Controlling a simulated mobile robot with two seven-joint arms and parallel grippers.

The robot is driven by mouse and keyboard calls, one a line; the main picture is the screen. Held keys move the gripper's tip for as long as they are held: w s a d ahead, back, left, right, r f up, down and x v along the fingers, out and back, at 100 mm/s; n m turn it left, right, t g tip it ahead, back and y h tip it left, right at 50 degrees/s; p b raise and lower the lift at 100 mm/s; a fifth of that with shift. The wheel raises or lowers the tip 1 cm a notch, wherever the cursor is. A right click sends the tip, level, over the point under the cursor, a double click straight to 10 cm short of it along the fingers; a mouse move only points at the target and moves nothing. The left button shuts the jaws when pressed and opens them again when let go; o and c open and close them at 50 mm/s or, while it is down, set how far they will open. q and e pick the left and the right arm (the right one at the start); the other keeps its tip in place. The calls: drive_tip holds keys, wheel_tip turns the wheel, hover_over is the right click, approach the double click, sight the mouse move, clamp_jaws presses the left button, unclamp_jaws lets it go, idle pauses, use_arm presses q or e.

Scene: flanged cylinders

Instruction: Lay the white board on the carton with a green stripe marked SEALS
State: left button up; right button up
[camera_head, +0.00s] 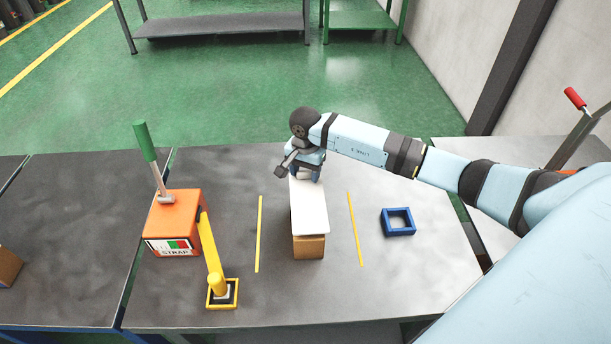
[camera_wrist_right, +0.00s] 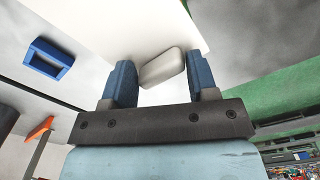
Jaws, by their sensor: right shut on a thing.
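The white board (camera_head: 309,208) lies over a brown carton (camera_head: 308,247) in the middle of the table, in the head view. The carton's front face shows below the board's near edge; I see no stripe or marking on it. I cannot tell whether the board's full weight rests on the carton. My right gripper (camera_head: 306,173) is at the board's far end, shut on its pale raised grip (camera_wrist_right: 163,68). In the right wrist view the blue fingers (camera_wrist_right: 160,85) stand on either side of that grip, with the board (camera_wrist_right: 150,25) behind. My left gripper is out of view.
An orange box (camera_head: 178,215) marked STRAP, with a green-handled tool, stands left. Beside it is a yellow post-like piece (camera_head: 213,255) in a square base. A blue square frame (camera_head: 398,222) lies right. Yellow lines flank the carton. Another brown carton (camera_head: 8,266) is cut off at far left.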

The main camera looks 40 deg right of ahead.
drive_tip(key=shift+f, duration=1.15)
drive_tip(key=shift+f, duration=0.2)
drive_tip(key=o, duration=0.9)
drive_tip(key=shift+r, duration=0.1)
drive_tip(key=shift+r, duration=0.25)
wheel_tip(320, 180, up, 10)
drive_tip(key=shift+r+b, duration=0.25)
drive_tip(key=shift+b, duration=0.3)
drive_tip(key=shift+r, duration=0.6)
